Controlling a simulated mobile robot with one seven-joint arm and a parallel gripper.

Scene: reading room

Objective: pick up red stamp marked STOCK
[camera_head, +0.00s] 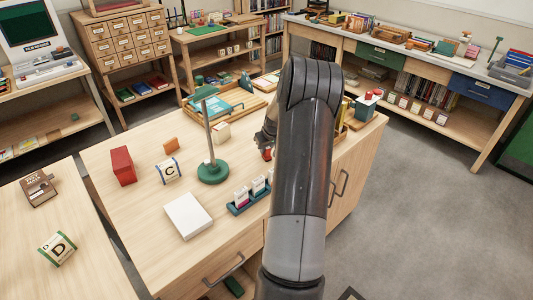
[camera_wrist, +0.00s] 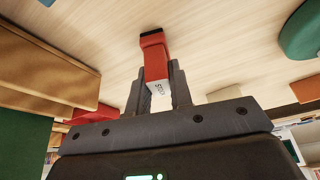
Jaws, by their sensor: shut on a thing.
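A red stamp (camera_wrist: 155,50) with a dark end and a white label shows in the wrist view. It stands between the two fingers of my gripper (camera_wrist: 157,84), which is shut on it. Small dark letters on the label are partly hidden by the fingers, and I cannot read them surely. In the head view my arm covers most of the gripper (camera_head: 268,138). A bit of the red stamp (camera_head: 267,154) shows just below it, over the wooden table (camera_head: 145,225). I cannot tell whether the stamp touches the table.
A green round-based stand (camera_head: 213,172) rises left of my gripper. A teal holder with cards (camera_head: 238,208) is nearer, beside a white block (camera_head: 187,215). A red box (camera_head: 123,166) and a C block (camera_head: 167,171) stand farther left. A teal-edged tray (camera_head: 222,100) lies behind.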

